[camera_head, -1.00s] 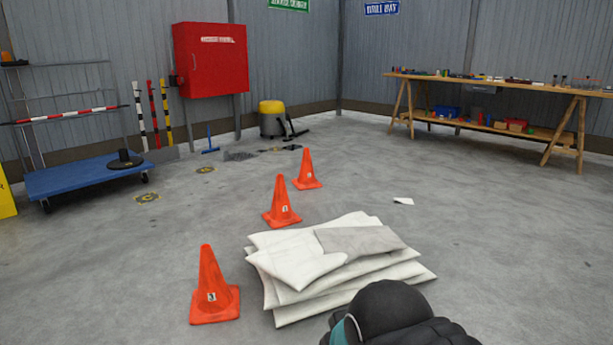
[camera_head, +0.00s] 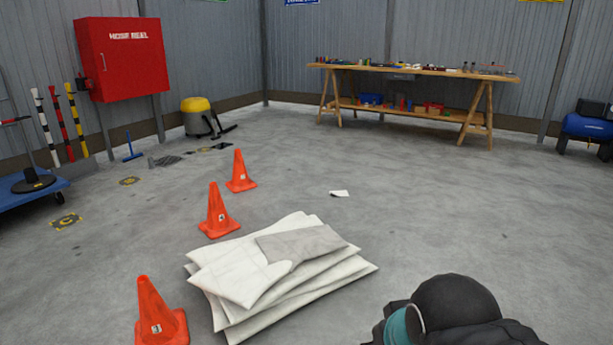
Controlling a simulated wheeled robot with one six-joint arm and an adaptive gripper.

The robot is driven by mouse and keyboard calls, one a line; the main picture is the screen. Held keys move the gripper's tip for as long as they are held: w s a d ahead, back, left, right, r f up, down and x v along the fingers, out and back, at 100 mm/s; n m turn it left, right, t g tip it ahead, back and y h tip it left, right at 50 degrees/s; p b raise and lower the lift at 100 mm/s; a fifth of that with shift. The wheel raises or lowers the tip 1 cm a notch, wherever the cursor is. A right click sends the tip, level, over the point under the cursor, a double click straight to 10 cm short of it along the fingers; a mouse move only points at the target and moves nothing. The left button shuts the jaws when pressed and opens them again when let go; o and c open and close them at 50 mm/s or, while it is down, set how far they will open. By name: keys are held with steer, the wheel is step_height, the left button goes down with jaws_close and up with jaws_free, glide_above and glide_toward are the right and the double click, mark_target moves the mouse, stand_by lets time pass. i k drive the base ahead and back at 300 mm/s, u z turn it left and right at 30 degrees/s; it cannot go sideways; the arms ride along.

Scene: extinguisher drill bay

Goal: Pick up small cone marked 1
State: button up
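Three small orange cones stand upright on the concrete floor, each with a small white number label. The nearest cone (camera_head: 158,318) is at the lower left, cut by the bottom edge; its label looks like 3. The middle cone (camera_head: 218,212) stands just behind the stack of sheets; its label may be 1, but it is too small to be sure. The farthest cone (camera_head: 239,172) stands behind it, its label unreadable. A black and teal part of my arm shows at the bottom right, to the right of the cones. My gripper's fingers are not in view.
A stack of white folded sheets (camera_head: 230,284) lies right of the nearest cone. A white scrap (camera_head: 339,193) lies on open floor. A workbench (camera_head: 350,68), yellow-topped vacuum (camera_head: 198,118), red hose reel cabinet (camera_head: 125,65) and blue trolley (camera_head: 20,193) stand around.

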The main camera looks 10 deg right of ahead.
mark_target(240, 181)
steer(key=z, duration=0.85)
steer(key=i, duration=7.25)
steer(key=u, duration=2.6)
steer(key=i, duration=1.85)
